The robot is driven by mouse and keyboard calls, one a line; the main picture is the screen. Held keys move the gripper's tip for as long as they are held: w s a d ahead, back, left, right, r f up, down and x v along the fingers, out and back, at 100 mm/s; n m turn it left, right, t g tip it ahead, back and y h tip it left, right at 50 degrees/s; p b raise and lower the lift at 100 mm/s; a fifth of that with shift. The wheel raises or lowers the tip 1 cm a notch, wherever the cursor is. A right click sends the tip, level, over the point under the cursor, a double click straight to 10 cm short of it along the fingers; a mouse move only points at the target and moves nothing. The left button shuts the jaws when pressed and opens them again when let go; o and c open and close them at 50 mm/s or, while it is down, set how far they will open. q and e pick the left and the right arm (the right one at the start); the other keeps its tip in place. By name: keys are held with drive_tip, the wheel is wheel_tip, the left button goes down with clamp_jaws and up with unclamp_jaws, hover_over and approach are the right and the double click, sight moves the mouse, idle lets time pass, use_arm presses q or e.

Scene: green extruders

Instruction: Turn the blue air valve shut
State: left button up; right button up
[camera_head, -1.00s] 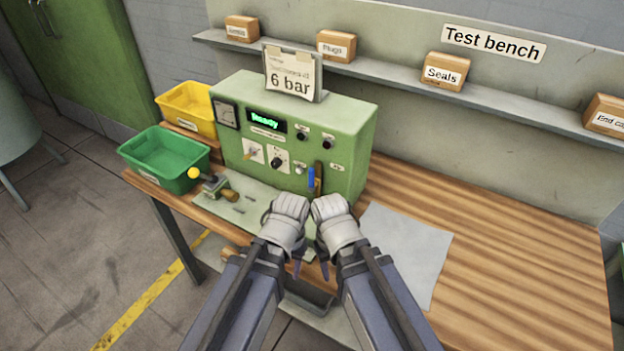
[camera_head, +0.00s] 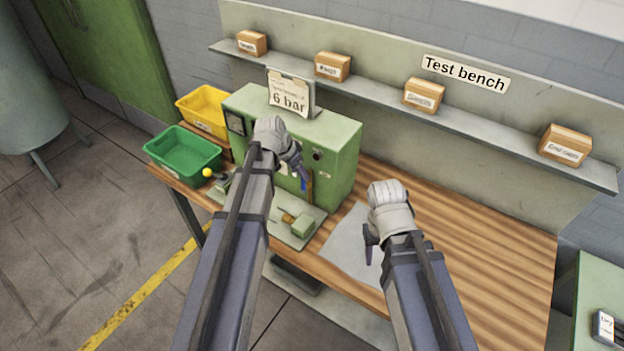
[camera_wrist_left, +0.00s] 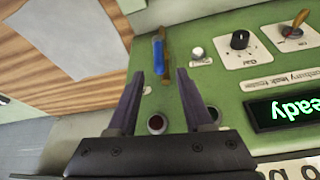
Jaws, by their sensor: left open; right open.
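The blue air valve handle (camera_head: 304,184) is at the right end of the front of the green test box (camera_head: 335,160). In the left wrist view the blue handle (camera_wrist_left: 158,55) lies lengthwise beside a thin brown strip. My left gripper (camera_head: 303,173) is at the box front, close to the handle and partly covering the panel. In the left wrist view its two fingers (camera_wrist_left: 159,75) are apart, with the handle just beyond and between their tips; I cannot tell if they touch it. My right gripper (camera_head: 370,245) is open and empty above the grey sheet.
The box shows a lit display (camera_wrist_left: 285,107) and knobs (camera_wrist_left: 240,40). A "6 bar" card (camera_head: 289,98) stands on top. Green (camera_head: 183,150) and yellow (camera_head: 203,108) bins stand left. The bench's right side (camera_head: 480,250) is clear.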

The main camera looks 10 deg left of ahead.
sight(303, 183)
use_arm(q)
drive_tip(key=b+x, duration=0.7)
drive_tip(key=x, duration=0.1)
drive_tip(key=shift+s, duration=0.1)
drive_tip(key=shift+c, duration=0.3)
clamp_jaws()
idle(1.1)
